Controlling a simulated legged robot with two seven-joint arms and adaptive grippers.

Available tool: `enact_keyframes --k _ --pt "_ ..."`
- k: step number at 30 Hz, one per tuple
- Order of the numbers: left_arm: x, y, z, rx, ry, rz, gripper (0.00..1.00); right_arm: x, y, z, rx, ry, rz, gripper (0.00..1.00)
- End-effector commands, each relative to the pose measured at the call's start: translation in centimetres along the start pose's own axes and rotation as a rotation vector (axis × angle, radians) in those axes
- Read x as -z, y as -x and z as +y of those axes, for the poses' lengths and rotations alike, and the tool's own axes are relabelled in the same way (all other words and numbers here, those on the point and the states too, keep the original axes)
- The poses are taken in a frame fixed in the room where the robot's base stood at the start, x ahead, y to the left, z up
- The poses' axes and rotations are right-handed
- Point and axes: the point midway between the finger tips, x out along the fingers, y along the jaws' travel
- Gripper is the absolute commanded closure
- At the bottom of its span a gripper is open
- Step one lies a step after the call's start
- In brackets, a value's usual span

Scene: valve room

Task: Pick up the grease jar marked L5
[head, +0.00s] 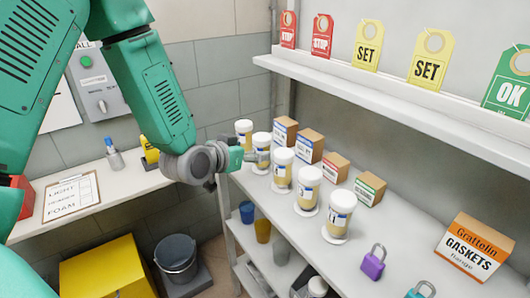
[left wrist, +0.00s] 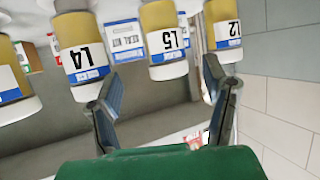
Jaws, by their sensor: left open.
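Several white-lidded grease jars with yellowish contents stand in a row along the shelf. In the left wrist view, which is upside down, the jar marked L5 (left wrist: 166,42) lies ahead, between the lines of my two fingers. The jar L4 (left wrist: 82,52) is on its left and the jar L2 (left wrist: 223,30) on its right. In the head view the L5 jar seems to be the second from the far end (head: 262,141), its lower part partly covered by my gripper. My left gripper (head: 258,157) is open and empty at the shelf's front edge. My right gripper is out of view.
Small cardboard boxes (head: 309,147) stand behind the jars. A purple padlock (head: 373,262) and an orange gaskets box (head: 474,247) are nearer on the shelf (head: 405,222). An upper shelf (head: 400,100) with tags overhangs the back. Neighbouring jars leave narrow gaps.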

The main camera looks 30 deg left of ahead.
Motion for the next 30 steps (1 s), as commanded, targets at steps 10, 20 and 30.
enact_keyframes --k 10,20,30 --pt "0.2 -3.2 -0.3 0.001 0.002 0.001 0.32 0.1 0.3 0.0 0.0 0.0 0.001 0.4" --pt "0.7 -7.1 -0.2 0.001 0.002 0.001 0.32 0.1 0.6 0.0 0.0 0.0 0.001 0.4" --pt "0.6 -7.1 -0.4 0.0 0.003 0.0 0.74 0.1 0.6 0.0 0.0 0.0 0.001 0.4"
